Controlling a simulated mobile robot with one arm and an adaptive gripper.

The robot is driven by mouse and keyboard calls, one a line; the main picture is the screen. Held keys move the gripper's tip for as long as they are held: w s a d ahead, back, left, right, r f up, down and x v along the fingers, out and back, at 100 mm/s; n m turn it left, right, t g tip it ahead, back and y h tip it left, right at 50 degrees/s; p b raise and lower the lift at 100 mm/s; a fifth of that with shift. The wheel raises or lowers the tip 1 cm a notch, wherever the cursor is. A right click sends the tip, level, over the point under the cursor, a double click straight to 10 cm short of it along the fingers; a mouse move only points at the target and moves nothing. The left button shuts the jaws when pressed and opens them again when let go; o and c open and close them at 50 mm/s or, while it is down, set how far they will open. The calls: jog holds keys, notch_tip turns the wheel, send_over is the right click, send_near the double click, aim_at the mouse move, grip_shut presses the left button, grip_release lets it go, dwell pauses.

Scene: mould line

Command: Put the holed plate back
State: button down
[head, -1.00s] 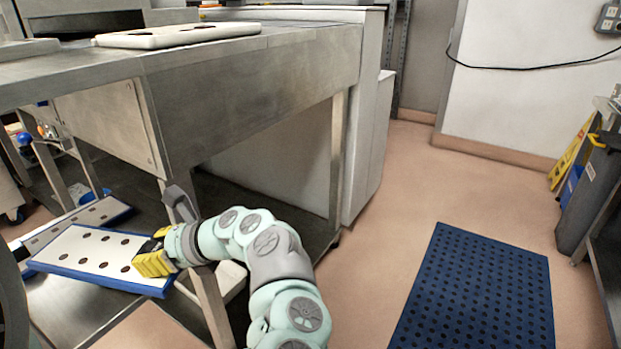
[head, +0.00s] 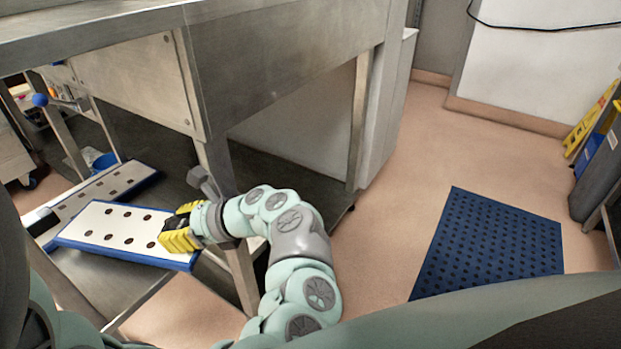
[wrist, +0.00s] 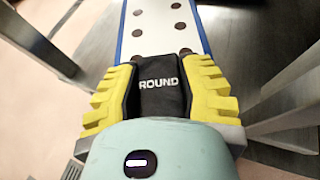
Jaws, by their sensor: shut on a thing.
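The holed plate (head: 118,228), white with dark round holes and a blue edge, is held by my gripper (head: 182,230) at its right end. My yellow fingers are shut on a black end piece (wrist: 160,88) marked ROUND, seen in the wrist view. The plate also shows in the wrist view (wrist: 181,28), running away from the fingers. It is over the lower shelf (head: 105,279) of the steel bench. A second holed plate (head: 97,194), white and blue with a black end, lies behind it, partly covered. I cannot tell whether the two touch.
A bench leg (head: 241,282) stands close to my gripper, to its right. The steel bench top (head: 290,45) overhangs the shelf. A blue perforated mat (head: 490,245) lies on the floor, with clear floor around it.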

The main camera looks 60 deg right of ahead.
jog(key=shift+f, duration=0.15)
jog(key=c, duration=0.6)
grip_release()
jog(key=shift+w, duration=0.1)
jog(key=shift+a+r, duration=0.1)
jog(key=shift+r, duration=0.1)
jog(key=shift+r+p, duration=0.25)
jog(key=shift+p, duration=0.05)
jog(key=v, duration=1.2)
jog(key=shift+f, duration=0.25)
